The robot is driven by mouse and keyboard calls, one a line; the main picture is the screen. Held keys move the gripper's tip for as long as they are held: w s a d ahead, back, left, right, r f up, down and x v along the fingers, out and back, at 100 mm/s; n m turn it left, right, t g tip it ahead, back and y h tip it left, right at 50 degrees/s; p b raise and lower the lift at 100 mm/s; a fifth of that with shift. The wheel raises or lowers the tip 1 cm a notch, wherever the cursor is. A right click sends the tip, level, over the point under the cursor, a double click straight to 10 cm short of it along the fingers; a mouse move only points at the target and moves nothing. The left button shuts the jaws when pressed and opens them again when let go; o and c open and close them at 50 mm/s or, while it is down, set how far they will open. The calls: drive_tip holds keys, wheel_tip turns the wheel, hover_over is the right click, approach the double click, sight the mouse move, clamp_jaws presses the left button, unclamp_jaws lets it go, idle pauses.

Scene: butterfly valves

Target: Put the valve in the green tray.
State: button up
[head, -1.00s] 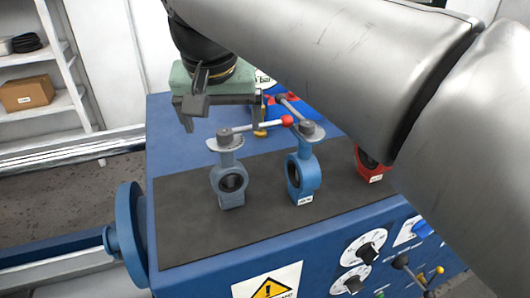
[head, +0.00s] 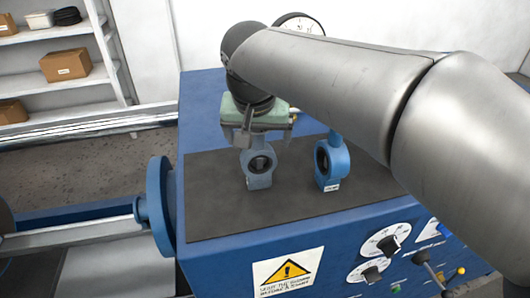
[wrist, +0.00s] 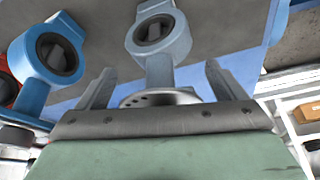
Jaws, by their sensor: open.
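A grey-blue butterfly valve (head: 259,168) stands upright on the dark mat of the blue machine. My gripper (head: 266,132) is directly above it and open, its fingers pointing down. In the wrist view my gripper (wrist: 160,84) has one finger on each side of the neck of the grey-blue valve (wrist: 160,40), with gaps showing. The valve's top and handle are mostly hidden by my gripper. A brighter blue valve (head: 331,160) stands to the right and also shows in the wrist view (wrist: 53,55). No green tray is in view.
A red valve shows only in part at the left edge of the wrist view (wrist: 8,90). The blue machine (head: 210,95) has dials and levers on its front. The mat (head: 215,205) is clear left of the valves. Shelves with boxes (head: 65,65) stand behind.

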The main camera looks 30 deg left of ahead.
drive_tip(key=c, duration=1.8)
drive_tip(key=shift+r, duration=0.15)
clamp_jaws()
